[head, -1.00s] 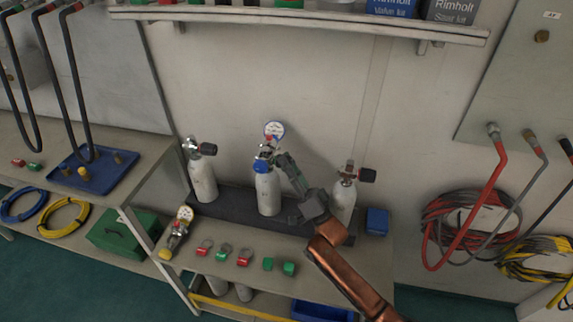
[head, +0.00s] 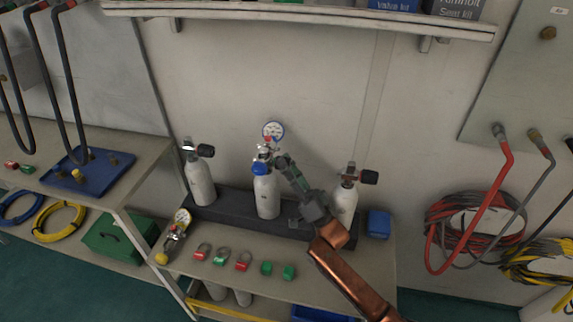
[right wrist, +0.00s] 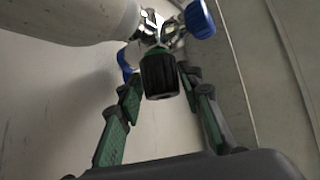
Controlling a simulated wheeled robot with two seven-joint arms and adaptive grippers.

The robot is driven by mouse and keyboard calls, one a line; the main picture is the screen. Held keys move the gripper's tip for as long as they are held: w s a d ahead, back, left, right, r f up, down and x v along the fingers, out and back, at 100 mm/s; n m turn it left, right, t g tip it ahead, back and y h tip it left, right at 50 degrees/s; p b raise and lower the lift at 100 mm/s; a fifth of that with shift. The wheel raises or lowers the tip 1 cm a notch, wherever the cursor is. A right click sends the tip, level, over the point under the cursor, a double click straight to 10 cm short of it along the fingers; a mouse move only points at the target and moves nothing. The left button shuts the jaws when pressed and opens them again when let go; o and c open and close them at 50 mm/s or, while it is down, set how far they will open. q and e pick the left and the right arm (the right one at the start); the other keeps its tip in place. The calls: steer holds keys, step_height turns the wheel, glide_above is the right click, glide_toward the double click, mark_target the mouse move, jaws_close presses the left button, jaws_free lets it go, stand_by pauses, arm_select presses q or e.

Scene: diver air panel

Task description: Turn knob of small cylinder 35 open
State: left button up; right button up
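Three small white cylinders stand in a dark rack on the bench in the head view: a left one (head: 200,183), a middle one (head: 266,197) with a blue collar and a gauge (head: 273,131), and a right one (head: 346,203) partly behind my arm. No number 35 is readable. My right gripper (head: 279,163) is at the middle cylinder's valve. In the right wrist view a black ribbed knob (right wrist: 159,76) lies between the fingertips of my right gripper (right wrist: 162,88). The fingers are apart, with narrow gaps beside the knob; contact is unclear. My left gripper is not in view.
A gauge regulator (head: 174,236) and several red and green caps lie along the bench front. A blue box (head: 379,223) is at the bench's right end. A shelf (head: 300,14) runs above. Hoses (head: 465,225) hang at right.

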mark_target(287, 159)
steer(key=shift+o, duration=1.3)
steer(key=shift+r, duration=0.1)
step_height(287, 159, up, 10)
steer(key=shift+f, duration=0.1)
steer(key=shift+c, duration=0.5)
